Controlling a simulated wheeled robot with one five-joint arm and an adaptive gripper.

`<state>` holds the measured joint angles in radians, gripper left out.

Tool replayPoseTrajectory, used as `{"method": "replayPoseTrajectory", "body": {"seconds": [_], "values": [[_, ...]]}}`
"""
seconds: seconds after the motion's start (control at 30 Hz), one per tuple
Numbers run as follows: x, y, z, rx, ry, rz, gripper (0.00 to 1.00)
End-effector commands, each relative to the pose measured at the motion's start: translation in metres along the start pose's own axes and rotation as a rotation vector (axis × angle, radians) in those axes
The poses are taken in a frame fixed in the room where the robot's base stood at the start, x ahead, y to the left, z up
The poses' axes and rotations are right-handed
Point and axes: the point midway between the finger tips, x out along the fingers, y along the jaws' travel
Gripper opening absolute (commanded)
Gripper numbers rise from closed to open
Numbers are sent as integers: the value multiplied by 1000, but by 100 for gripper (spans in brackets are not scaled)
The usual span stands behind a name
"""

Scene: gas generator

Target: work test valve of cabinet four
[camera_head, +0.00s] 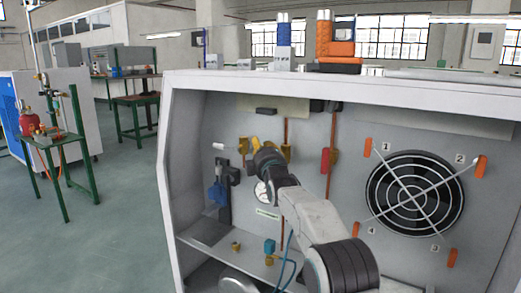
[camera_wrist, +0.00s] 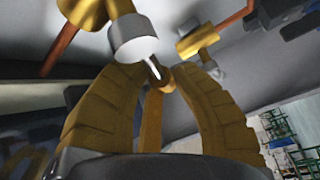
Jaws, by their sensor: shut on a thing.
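The cabinet (camera_head: 178,125) is open in front of me, with brass valves and copper pipes on its back panel. My gripper (camera_head: 257,143) reaches in at the left part of this panel, beside a brass fitting (camera_head: 243,144). In the wrist view, the yellow fingers of my gripper (camera_wrist: 168,76) are closed in around the pale tip of a valve handle (camera_wrist: 152,67). The handle runs up to a pale round cap (camera_wrist: 135,40) on a yellow valve body. The fingertips partly hide the contact. No cabinet number is readable.
A white-tipped lever (camera_head: 220,147) and a blue handle (camera_head: 216,194) are left of my gripper. A red handle (camera_head: 325,160) and a round fan grille (camera_head: 415,194) are to its right. A second brass valve (camera_wrist: 197,40) is close in the wrist view.

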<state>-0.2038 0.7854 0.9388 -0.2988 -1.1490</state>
Motion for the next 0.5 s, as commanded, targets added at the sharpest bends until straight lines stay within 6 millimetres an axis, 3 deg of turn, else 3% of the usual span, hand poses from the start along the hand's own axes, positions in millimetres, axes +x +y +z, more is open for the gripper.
{"method": "replayPoseTrajectory", "body": {"seconds": [0.5], "values": [[1,14,-5,87,46,96,0]]}}
